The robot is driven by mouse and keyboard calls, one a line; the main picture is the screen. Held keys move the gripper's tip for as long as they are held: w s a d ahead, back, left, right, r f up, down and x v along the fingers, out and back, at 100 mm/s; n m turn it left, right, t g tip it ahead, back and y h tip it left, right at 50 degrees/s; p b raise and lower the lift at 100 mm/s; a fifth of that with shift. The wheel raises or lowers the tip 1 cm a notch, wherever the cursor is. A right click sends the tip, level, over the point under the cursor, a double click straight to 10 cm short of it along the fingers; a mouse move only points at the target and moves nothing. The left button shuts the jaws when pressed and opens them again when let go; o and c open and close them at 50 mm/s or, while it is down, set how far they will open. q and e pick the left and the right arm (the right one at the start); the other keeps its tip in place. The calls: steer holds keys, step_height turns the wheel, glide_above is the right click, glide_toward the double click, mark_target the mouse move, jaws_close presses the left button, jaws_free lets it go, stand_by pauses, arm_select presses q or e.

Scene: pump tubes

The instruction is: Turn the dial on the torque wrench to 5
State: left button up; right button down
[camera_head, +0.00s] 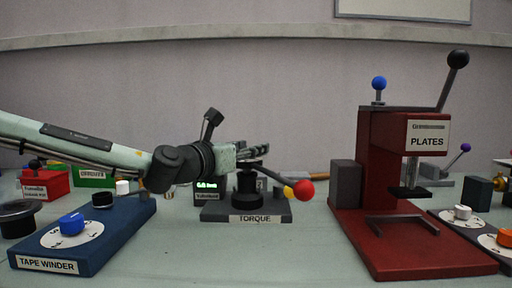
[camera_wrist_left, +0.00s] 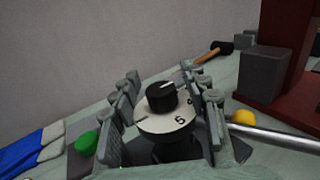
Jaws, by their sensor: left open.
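The torque wrench stands mid-table in the head view, on a dark base labelled TORQUE (camera_head: 240,217), with a black post and a lever ending in a red ball (camera_head: 303,189). In the left wrist view its dial is a white disc (camera_wrist_left: 150,123) with a black knob (camera_wrist_left: 160,98). The knob's white mark points to the upper right. The digit 5 shows at the disc's lower right. My left gripper (camera_head: 262,149) is open over the wrench top. Its fingers (camera_wrist_left: 167,90) stand on both sides of the knob, with gaps visible. The right gripper is out of view.
A red press labelled PLATES (camera_head: 384,165) stands to the right. A blue tape winder (camera_head: 120,232) is at left front. A small green display (camera_head: 207,185) is beside the wrench. A wooden-handled hammer (camera_wrist_left: 208,55) lies behind. The front middle of the table is clear.

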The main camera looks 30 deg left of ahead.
arm_select(q)
steer(key=shift+w, duration=1.5)
steer(key=shift+c, duration=0.4)
jaws_close()
